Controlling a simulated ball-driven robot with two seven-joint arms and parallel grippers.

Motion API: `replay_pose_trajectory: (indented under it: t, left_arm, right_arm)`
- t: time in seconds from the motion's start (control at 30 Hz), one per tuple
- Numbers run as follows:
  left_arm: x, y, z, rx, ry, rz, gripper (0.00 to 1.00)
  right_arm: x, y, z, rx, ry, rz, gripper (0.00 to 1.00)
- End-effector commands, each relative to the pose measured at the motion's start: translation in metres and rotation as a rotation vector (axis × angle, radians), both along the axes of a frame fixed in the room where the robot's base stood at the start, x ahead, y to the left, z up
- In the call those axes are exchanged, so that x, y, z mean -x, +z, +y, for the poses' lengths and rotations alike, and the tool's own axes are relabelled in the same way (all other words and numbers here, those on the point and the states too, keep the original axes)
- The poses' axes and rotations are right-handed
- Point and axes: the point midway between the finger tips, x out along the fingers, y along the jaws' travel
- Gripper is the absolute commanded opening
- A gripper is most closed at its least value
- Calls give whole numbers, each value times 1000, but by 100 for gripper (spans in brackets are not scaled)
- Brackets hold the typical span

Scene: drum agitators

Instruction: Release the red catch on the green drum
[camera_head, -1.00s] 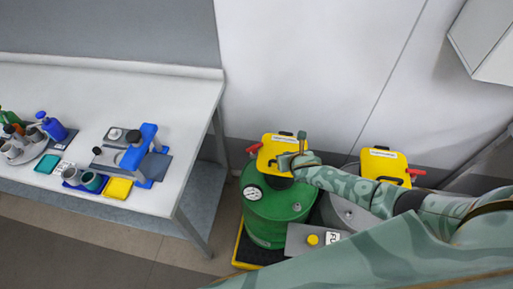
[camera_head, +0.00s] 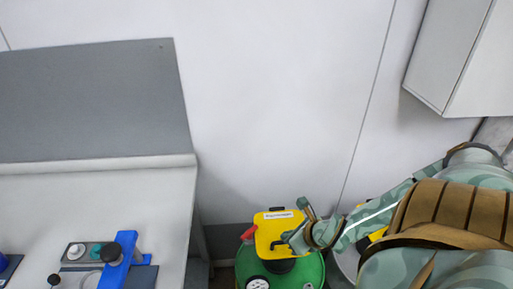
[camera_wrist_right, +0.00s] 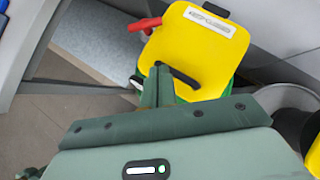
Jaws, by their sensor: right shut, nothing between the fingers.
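The green drum (camera_head: 298,272) stands at the bottom of the head view, cut off by the frame's edge. A yellow housing (camera_head: 270,228) sits on top of it. The red catch (camera_head: 248,233) sticks out at the housing's left side. It also shows in the right wrist view (camera_wrist_right: 145,24), at the upper left of the yellow housing (camera_wrist_right: 190,48). My right gripper (camera_head: 287,240) is over the right part of the housing, apart from the catch. In the right wrist view its fingers (camera_wrist_right: 158,78) are together and empty, beside a black handle (camera_wrist_right: 180,76). Contact with the handle is unclear.
A second metal drum (camera_head: 347,262) with a yellow housing (camera_head: 378,235) stands right of the green one, partly hidden by my arm. A white table (camera_head: 150,215) with a blue device (camera_head: 122,262) is at the left. A white wall cabinet (camera_head: 450,55) hangs at the upper right.

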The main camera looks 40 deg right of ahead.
Motion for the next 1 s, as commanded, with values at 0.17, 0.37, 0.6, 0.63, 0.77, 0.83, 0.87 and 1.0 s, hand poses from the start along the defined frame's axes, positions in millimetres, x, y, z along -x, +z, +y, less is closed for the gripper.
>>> replay_pose_trajectory:
  t: [0.17, 0.37, 0.6, 0.63, 0.77, 0.83, 0.87, 1.0]
  left_arm:
    - [0, -1, -1, 1, 0, 0, 0]
    - [1, -11, 0, 0, -1, 3, 0]
    - [4, -29, 2, -3, -3, 10, 0]
    - [4, -31, 2, -3, -3, 10, 0]
    - [5, -38, 2, -3, -3, 13, 0]
    - [5, -38, 2, -3, -3, 13, 0]
    - [5, -39, 3, -3, -3, 13, 0]
    - [5, -40, 3, -3, -3, 13, 0]
  right_arm:
    - [-1, -1, 0, 0, -1, -1, 0]
    - [-16, -19, 0, -2, -4, -3, 0]
    - [-50, -59, 1, -2, -4, -3, 0]
    - [-54, -63, 1, -2, -4, -4, 0]
    - [-72, -81, 1, -1, -3, -3, 0]
    - [-83, -80, 1, -1, -2, -4, 0]
    - [-87, -81, 1, -1, -2, -4, 0]
    - [-100, -83, 1, 0, -1, -2, 0]
